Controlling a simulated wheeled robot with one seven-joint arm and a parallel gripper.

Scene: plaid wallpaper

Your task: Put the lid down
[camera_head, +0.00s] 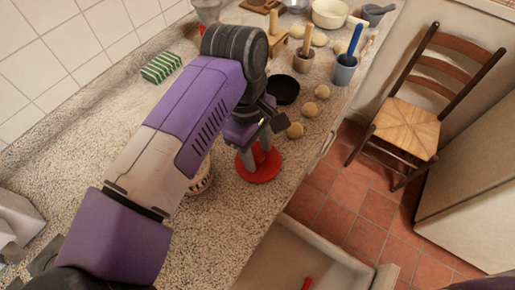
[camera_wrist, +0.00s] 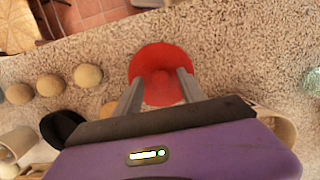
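The red lid (camera_head: 258,174) is a round disc with a raised knob, level at or just above the speckled counter near its front edge; I cannot tell whether it touches. In the wrist view the lid (camera_wrist: 160,56) shows beyond my fingers. My gripper (camera_head: 262,146) is over the lid, pointing down. In the wrist view my gripper's fingers (camera_wrist: 160,80) stand on both sides of the knob and seem closed on it. The contact itself is not clear.
A woven-looking container (camera_head: 202,180) is partly hidden behind my arm. A black bowl (camera_head: 284,89) and several round buns (camera_head: 295,131) lie beyond the lid. A blue-grey cup (camera_head: 345,70) stands farther off. An open drawer (camera_head: 300,255) is below the counter; a chair (camera_head: 408,128) stands right.

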